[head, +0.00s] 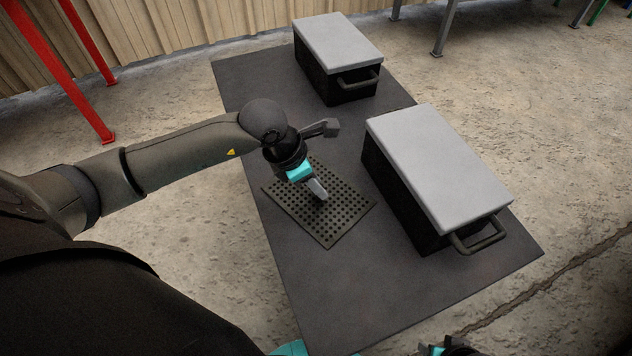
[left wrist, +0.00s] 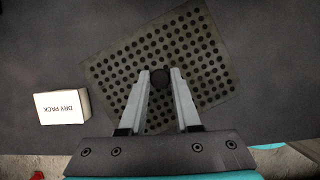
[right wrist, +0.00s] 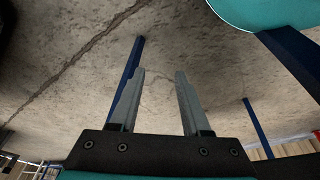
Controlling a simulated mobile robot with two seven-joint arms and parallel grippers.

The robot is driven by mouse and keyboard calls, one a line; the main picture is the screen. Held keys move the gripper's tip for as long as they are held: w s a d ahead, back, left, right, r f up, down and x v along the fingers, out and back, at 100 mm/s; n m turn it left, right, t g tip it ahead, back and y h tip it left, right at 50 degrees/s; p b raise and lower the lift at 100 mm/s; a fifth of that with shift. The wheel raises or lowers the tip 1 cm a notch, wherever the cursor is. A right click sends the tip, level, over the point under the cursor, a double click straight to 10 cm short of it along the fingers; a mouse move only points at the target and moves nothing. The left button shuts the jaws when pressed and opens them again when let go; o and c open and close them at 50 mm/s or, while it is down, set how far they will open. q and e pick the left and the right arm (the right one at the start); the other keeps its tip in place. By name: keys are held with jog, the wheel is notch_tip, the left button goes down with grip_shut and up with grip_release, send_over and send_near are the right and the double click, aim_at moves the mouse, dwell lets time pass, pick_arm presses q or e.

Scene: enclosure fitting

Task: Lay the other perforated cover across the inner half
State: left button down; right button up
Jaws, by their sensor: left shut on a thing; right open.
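A dark perforated cover (head: 338,224) with rows of round holes is at the left part of the grey table. It also shows in the left wrist view (left wrist: 205,52), with a round black knob (left wrist: 160,79) at its middle. My left gripper (head: 320,192) is above the cover, its fingers shut on the knob. I cannot tell whether the cover rests on the table or is slightly raised. My right gripper (right wrist: 160,72) is open and empty, with bare floor behind it. No second perforated cover and no open enclosure interior show.
Two black boxes with grey lids and front handles stand on the table (head: 300,268): a nearer one (head: 440,165) and a farther one (head: 338,50). A white "DRY PACK" box (left wrist: 62,107) lies beside the cover. The table's near end is clear.

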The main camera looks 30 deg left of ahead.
pick_arm(q)
jog(key=shift+f, duration=0.1)
jog(key=c, duration=0.6)
grip_release()
